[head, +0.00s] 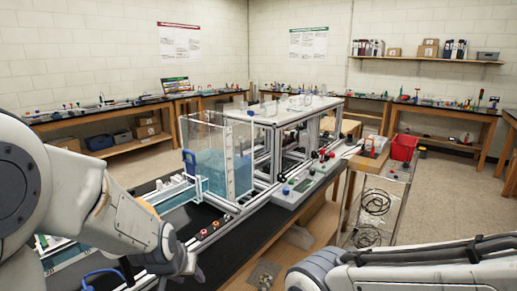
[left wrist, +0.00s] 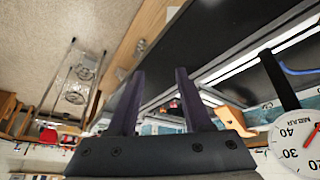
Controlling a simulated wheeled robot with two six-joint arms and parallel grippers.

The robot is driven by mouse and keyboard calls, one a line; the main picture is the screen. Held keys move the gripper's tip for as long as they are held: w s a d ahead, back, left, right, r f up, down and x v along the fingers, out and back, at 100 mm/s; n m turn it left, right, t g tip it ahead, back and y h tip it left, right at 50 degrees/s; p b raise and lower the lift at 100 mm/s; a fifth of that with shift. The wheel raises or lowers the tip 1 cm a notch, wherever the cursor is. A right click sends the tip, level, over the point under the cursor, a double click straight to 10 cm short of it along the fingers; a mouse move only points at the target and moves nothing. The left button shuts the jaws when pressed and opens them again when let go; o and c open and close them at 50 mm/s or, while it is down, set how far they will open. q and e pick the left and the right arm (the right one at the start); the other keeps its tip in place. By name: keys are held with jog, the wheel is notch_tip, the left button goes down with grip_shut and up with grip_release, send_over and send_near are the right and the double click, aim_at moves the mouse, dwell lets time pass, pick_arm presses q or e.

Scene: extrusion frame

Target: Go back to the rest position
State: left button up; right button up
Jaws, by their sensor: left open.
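My left arm comes in from the left in the head view, and my left gripper (head: 190,268) is low over the front edge of the black bench. In the left wrist view my left gripper (left wrist: 160,72) shows two dark, parallel fingers spread apart with nothing between them. My right arm's forearm lies across the lower right of the head view, and its gripper is out of the picture. The aluminium extrusion frame (head: 272,150) stands on the bench beyond my left gripper, apart from it.
A clear tank of blue water (head: 208,172) stands at the frame's left end. A grey control panel (head: 305,187) lies along the bench front. A red bin (head: 403,148) is at the right. A round dial gauge (left wrist: 300,145) is close to the left wrist camera. Floor is open at right.

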pick_arm(q)
jog(key=s+a+f+g, duration=0.1)
jog(key=s+f+g, duration=0.15)
jog(key=s, duration=0.75)
jog(key=s+d+r+m+g, duration=0.1)
jog(key=s+d+r+m, duration=0.2)
jog(key=s+d, duration=0.3)
jog(key=s+d+r+m+g, duration=0.2)
jog(key=s+d+r+m, duration=0.1)
jog(key=s+d, duration=0.3)
jog(key=shift+s+d+m+h, duration=0.3)
jog(key=shift+s+m, duration=0.25)
jog(key=shift+m, duration=0.35)
